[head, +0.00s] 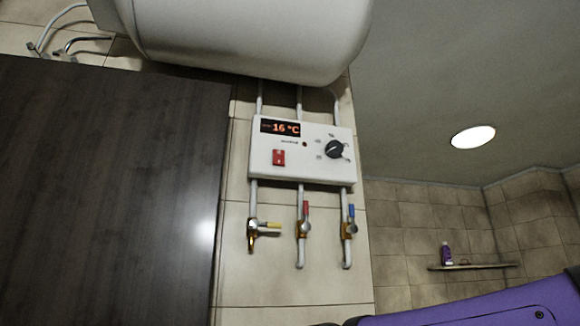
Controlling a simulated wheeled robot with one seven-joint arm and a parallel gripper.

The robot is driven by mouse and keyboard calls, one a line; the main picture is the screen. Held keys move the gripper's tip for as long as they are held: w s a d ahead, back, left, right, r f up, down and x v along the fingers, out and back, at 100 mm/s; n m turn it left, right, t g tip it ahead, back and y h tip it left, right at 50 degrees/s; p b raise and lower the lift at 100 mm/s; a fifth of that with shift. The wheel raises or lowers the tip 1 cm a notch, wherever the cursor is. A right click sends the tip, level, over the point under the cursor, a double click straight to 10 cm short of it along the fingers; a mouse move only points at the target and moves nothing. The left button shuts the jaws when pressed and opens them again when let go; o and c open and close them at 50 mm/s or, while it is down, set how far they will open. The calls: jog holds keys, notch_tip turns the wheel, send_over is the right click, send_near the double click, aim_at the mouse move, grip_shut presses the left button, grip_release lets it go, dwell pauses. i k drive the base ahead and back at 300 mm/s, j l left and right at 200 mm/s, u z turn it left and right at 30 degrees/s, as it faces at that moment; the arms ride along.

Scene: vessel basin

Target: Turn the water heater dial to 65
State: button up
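The water heater's white control box (265,172) is on the tiled wall, below a large white tank (240,35). Its orange display (280,128) reads 16 °C. The black dial (334,149) is at the box's right side, with small marks around it that are too small to read. A red switch (279,158) is at the box's lower left, and a small red light or dot sits between display and dial. My gripper is not in view. A purple part at the lower right seems to be my arm; it is away from the dial.
Pipes run below the box to valves with yellow (270,225), red (306,209) and blue (352,211) handles. A dark wooden panel (110,190) fills the left. A shelf (472,266) with a purple bottle (446,254) is at the right. The space before the box looks clear.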

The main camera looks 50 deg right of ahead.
aim_at(335, 150)
jog(key=j+z, duration=0.15)
jog(key=z, duration=0.35)
jog(key=k+j+z, duration=0.1)
jog(key=z, duration=0.4)
jog(key=j+z, duration=0.15)
jog(key=z, duration=0.35)
jog(key=k+j, duration=0.3)
jog(key=k, duration=0.2)
jog(key=i+j+z, duration=0.15)
jog(key=i+j, duration=0.05)
jog(key=i, duration=0.05)
